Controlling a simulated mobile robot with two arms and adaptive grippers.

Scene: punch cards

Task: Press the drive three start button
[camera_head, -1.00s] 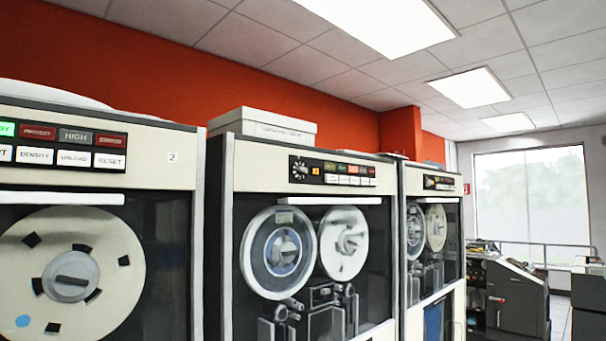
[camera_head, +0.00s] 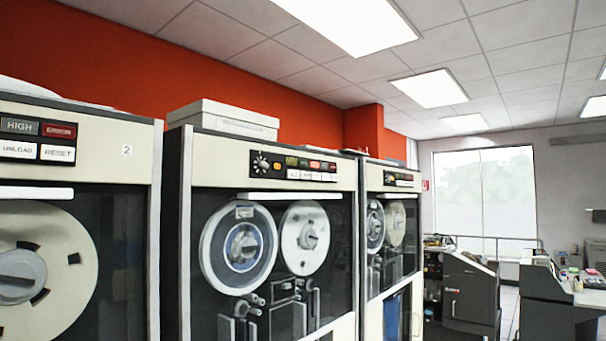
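Three tape drives stand in a row. The nearest, at the left edge, carries a "2" label (camera_head: 127,151) and a button panel (camera_head: 38,139) with HIGH, ERROR, UNLOAD and RESET keys. The middle drive (camera_head: 210,162) has a small black panel (camera_head: 293,166) with a round knob and a row of small coloured and white buttons; their lettering is too small to read. A third drive (camera_head: 372,176) stands farther right with a similar small panel (camera_head: 400,179). No drive three label can be read. Neither gripper shows in the head view.
A white box (camera_head: 222,118) lies on top of the middle drive. Dark machines (camera_head: 470,288) and a desk (camera_head: 590,297) with small items stand at the right, before a window (camera_head: 485,192). Some floor shows between them.

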